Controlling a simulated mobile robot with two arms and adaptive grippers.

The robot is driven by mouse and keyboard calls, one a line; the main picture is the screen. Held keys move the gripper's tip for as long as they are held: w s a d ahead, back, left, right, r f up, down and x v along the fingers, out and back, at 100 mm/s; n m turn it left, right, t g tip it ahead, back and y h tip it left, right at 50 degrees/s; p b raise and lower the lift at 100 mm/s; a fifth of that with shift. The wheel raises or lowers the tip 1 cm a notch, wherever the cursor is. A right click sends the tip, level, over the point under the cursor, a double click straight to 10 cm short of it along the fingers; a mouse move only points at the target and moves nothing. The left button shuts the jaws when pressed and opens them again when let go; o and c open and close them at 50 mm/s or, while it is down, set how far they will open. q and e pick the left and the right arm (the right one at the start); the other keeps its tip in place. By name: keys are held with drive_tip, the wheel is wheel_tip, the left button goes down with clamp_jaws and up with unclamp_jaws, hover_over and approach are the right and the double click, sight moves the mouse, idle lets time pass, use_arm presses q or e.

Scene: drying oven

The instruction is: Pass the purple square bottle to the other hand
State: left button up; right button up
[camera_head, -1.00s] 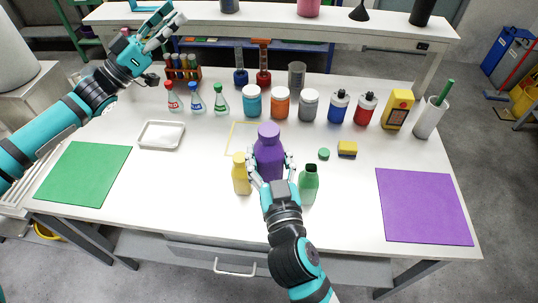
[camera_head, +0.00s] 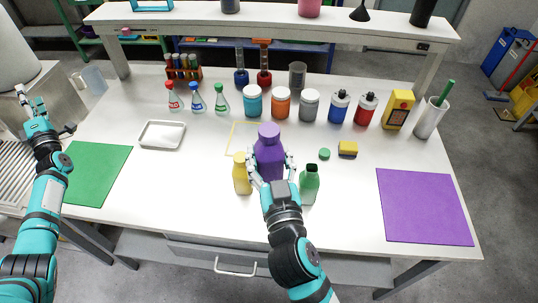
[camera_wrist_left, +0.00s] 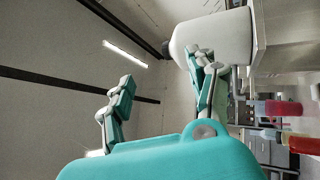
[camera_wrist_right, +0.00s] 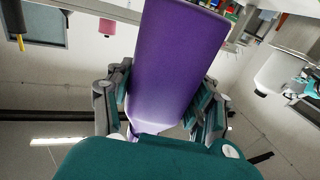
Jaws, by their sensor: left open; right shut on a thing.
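In the right wrist view the purple bottle (camera_wrist_right: 172,65) fills the space between the fingers. My left gripper (camera_head: 30,100) is open and empty at the far left, beyond the table's left edge. In the left wrist view its spread fingers (camera_wrist_left: 162,95) have nothing between them.
The yellow bottle (camera_head: 241,174) and green bottle (camera_head: 310,183) stand close on either side of my right gripper. A green mat (camera_head: 98,175) lies at left, a purple mat (camera_head: 424,206) at right. A tray (camera_head: 162,135) is at left. Flasks and jars (camera_head: 281,102) line the back.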

use_arm(q)
drive_tip(key=s+a+f+n+g+y, duration=0.1)
drive_tip(key=s+a+f+n+g, duration=0.25)
drive_tip(key=s+f, duration=0.5)
drive_tip(key=s+a+f+n+g, duration=0.2)
drive_tip(key=s+a+f+g, duration=0.15)
drive_tip(key=s+f, duration=0.5)
drive_tip(key=s+a+f+n+g+y, duration=0.1)
drive_tip(key=s+a+f+n+g, duration=0.15)
drive_tip(key=s+f+g, duration=0.45)
drive_tip(key=s+d+f+m+t+h, duration=0.1)
drive_tip(key=d+f+m+t+h, duration=0.1)
drive_tip(key=d+f+m+h, duration=0.65)
drive_tip(key=s+d+f+m+t+h, duration=0.25)
drive_tip(key=d+f+m, duration=0.75)
drive_tip(key=d+f, duration=0.8)
drive_tip(key=s+d+f+m+g+h, duration=0.2)
drive_tip(key=s+d+f+m, duration=0.2)
drive_tip(key=d, duration=0.5)
drive_tip(key=s+d+f+m+g+h, duration=0.2)
drive_tip(key=s+d+f+m, duration=0.2)
drive_tip(key=s+d+m, duration=0.3)
drive_tip(key=s+d+f+m+g+h, duration=0.1)
drive_tip(key=s+d+f+m+g, duration=0.2)
drive_tip(key=s+d, duration=0.9)
drive_tip(key=f+m, duration=0.1)
drive_tip(key=m, duration=0.2)
drive_tip(key=shift+d+f+m+h, duration=0.2)
drive_tip(key=shift+d+m+h, duration=0.15)
drive_tip(key=shift+d+h, duration=0.05)
